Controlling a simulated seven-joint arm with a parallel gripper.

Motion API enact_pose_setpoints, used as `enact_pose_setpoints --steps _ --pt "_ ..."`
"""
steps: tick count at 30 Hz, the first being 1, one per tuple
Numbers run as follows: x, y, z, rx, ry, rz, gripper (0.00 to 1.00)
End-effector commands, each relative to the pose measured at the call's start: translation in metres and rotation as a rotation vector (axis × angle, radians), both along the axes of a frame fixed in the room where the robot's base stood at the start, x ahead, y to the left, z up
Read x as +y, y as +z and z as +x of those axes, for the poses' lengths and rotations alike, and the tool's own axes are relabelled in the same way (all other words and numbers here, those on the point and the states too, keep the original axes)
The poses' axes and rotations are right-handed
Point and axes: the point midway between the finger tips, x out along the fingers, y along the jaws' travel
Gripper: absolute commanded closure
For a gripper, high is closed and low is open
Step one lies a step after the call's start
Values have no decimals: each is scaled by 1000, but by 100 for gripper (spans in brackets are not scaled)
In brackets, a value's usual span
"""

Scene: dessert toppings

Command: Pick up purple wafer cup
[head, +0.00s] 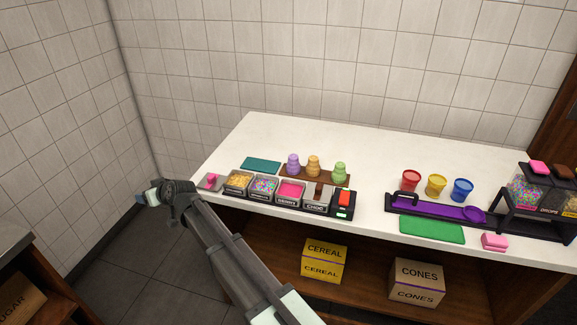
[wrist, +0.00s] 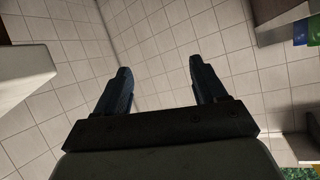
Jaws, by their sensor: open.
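A rounded purple item (head: 293,164), which looks like the purple wafer cup, stands upright on a brown board (head: 325,181) on the white counter in the head view. An orange one (head: 314,167) and a green one (head: 340,173) stand in a row to its right. My gripper (head: 145,198) is off the counter's left end, well to the left of the purple cup and apart from it. In the wrist view my gripper (wrist: 160,68) has its two dark fingers spread with nothing between them. The cups are not clearly seen in the wrist view.
Topping bins (head: 264,187) line the counter's front edge before the cups. A teal mat (head: 261,165) lies to their left. Red, yellow and blue cups (head: 437,185), a purple tray (head: 435,209) and a dispenser (head: 545,195) stand at right. The counter's back strip is clear.

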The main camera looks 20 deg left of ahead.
Motion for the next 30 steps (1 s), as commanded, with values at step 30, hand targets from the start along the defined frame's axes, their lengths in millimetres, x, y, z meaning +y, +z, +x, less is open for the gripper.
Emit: enact_pose_setpoints --steps 30 --pt "-399 154 278 12 428 -935 29"
